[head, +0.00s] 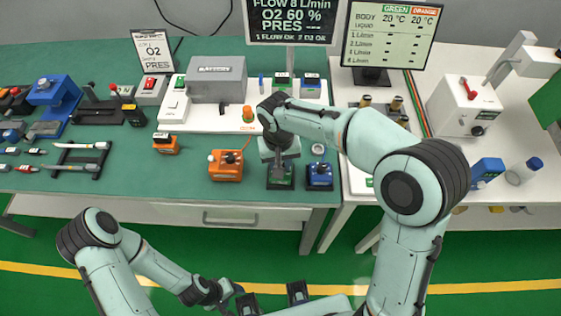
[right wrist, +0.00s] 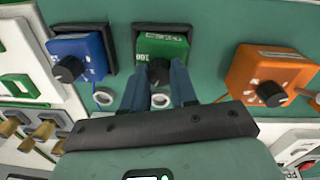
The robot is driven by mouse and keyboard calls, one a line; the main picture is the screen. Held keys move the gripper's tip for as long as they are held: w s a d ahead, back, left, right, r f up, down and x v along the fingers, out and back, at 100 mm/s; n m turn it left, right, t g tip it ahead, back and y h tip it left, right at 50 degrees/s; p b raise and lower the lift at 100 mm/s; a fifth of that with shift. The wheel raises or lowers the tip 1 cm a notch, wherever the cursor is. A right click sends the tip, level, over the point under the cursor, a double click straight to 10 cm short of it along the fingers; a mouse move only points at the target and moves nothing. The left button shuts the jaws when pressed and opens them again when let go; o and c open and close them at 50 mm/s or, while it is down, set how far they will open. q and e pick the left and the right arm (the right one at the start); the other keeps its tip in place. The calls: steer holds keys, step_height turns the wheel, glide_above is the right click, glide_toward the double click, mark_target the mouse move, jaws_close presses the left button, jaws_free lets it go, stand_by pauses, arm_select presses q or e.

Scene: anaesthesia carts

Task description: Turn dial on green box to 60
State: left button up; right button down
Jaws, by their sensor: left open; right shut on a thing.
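The green box (head: 280,183) stands near the front edge of the green table, mostly covered by my right gripper (head: 280,166) from above. In the right wrist view the green box (right wrist: 163,46) has a black dial (right wrist: 158,70) on its face. My right gripper (right wrist: 158,88) has its two fingers on either side of this dial, shut on it. The fingers hide part of the dial and its scale, so I cannot read its setting. My left gripper (head: 272,298) is open and empty, low in front of the table.
A blue box with a dial (head: 319,176) and an orange box with a dial (head: 226,165) flank the green box closely. A sign (head: 290,20) above reads O2 60 %. A grey box (head: 217,80) stands behind. The floor in front is clear.

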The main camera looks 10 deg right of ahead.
steer(key=c, duration=0.9)
jaws_free()
arm_select(q)
steer(key=shift+w+r+p, duration=0.35)
steer(key=shift+r+p, duration=0.15)
steer(key=shift+r, duration=0.1)
steer(key=shift+w+r+p, duration=0.35)
steer(key=shift+r+p, duration=0.1)
steer(key=shift+r, duration=0.1)
arm_select(e)
steer(key=r, duration=1.3)
steer(key=shift+a+r, duration=0.2)
steer(key=shift+a, duration=0.05)
